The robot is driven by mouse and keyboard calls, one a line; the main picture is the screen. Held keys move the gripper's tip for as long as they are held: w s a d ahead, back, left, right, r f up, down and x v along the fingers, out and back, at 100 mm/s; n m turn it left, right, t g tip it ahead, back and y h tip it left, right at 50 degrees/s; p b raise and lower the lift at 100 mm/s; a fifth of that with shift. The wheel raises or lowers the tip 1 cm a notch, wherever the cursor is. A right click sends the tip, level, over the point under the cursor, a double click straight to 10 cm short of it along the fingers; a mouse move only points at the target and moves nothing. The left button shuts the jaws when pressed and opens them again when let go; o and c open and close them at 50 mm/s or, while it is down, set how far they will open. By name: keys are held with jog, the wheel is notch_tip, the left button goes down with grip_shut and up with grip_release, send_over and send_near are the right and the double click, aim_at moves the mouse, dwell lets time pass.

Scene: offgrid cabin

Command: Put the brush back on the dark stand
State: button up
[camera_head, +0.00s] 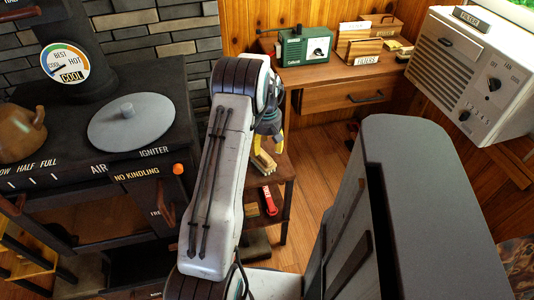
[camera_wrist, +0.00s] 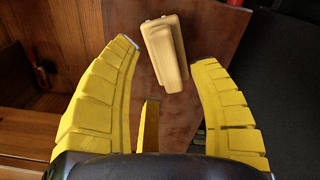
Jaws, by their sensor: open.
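The brush (camera_wrist: 165,52) is a tan block with a raised grip, seen in the wrist view between and just beyond my fingertips. It appears to lie on the reddish-brown top of the dark stand (camera_wrist: 212,40). In the head view the brush (camera_head: 263,162) shows just below my gripper (camera_head: 267,146), at the left part of the stand top (camera_head: 282,170). My gripper (camera_wrist: 168,58) has its yellow fingers spread wide, one on each side of the brush, with gaps on both sides. My arm hides part of the stand in the head view.
A red-handled item (camera_head: 269,201) lies on the stand's lower shelf. A black stove (camera_head: 100,200) stands close to the left. A wooden desk (camera_head: 325,95) with a green device (camera_head: 304,46) is behind. Wooden floor (camera_head: 318,165) is open to the right of the stand.

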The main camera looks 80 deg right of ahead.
aim_at(266, 156)
notch_tip(266, 156, up, 7)
dwell(0.4)
jog(key=shift+a+f, duration=0.1)
dwell(0.7)
